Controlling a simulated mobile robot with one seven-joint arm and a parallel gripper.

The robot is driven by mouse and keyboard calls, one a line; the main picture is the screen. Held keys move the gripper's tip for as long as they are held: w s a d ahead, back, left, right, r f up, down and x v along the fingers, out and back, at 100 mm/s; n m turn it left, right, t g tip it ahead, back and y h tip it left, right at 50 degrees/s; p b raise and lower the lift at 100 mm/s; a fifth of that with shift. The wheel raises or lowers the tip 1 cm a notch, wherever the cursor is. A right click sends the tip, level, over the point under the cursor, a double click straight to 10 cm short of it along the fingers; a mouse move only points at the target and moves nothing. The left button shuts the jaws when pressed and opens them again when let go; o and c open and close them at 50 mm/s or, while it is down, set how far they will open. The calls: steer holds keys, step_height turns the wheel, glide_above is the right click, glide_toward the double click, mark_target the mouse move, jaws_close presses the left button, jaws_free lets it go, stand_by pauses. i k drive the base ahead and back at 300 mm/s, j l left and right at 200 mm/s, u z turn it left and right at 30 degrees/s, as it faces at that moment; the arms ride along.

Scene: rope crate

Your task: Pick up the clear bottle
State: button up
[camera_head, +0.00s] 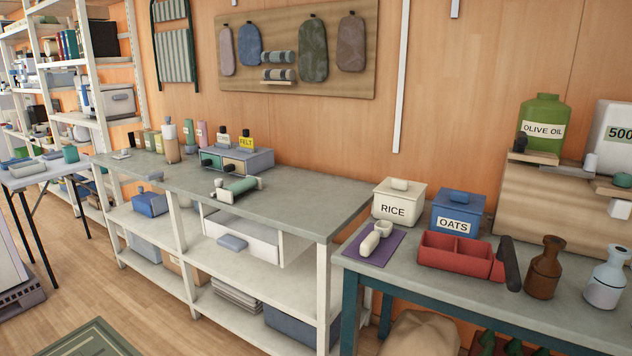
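A pale, bluish-white bottle (606,277) with a flared neck stands upright at the far right of the blue-legged table; it looks like the clear bottle. It is close to the right edge of the picture. A brown bottle (545,268) of similar shape stands upright to its left, with a gap between them. My gripper is not in view, so its place relative to the bottle and its opening cannot be seen.
A red divided tray (455,256) and an upright dark handle-like object (509,264) are left of the brown bottle. RICE (398,204) and OATS (458,214) boxes stand behind. A wooden stand (520,205) rises behind the bottles. The table's front (470,300) is clear.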

mark_target(607, 282)
steer(key=z, duration=1.45)
